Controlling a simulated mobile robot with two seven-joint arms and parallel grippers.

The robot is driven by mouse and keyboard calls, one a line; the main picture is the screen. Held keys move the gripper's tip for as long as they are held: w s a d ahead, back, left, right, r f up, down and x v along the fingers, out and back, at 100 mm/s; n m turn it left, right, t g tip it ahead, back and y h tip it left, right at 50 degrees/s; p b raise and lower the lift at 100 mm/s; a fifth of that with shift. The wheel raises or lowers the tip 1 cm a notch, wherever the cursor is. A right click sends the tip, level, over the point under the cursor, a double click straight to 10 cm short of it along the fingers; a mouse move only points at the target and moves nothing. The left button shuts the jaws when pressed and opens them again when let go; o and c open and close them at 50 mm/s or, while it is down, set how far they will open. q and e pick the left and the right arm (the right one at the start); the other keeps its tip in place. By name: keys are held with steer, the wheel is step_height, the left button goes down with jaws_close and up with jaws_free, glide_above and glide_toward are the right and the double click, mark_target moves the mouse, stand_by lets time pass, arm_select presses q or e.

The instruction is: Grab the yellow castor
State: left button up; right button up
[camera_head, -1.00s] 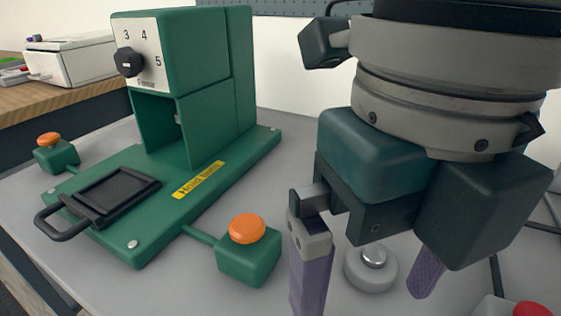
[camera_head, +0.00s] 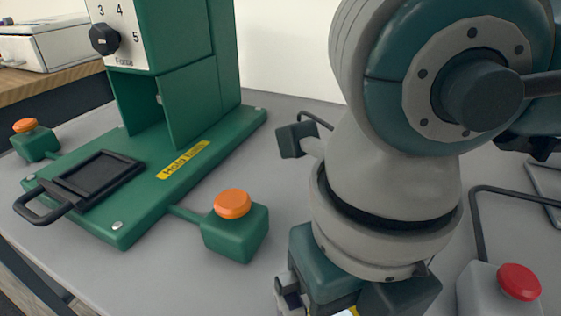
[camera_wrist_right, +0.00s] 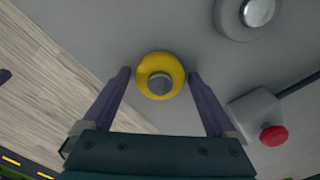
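The yellow castor (camera_wrist_right: 160,61), a round yellow disc with a grey metal centre, lies on the grey table near its edge in the right wrist view. My right gripper (camera_wrist_right: 160,76) is open, with its purple fingers on either side of the castor. I cannot tell whether the fingertips touch it.
A green press (camera_head: 190,90) with orange buttons (camera_head: 233,204) stands left of my arm. A red-button box (camera_head: 485,290) is at the right, also close to my right finger in the wrist view (camera_wrist_right: 255,112). A grey castor (camera_wrist_right: 235,20) lies beyond the yellow one.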

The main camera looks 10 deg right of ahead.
steer(key=c, duration=1.2)
steer(key=shift+c, duration=0.2)
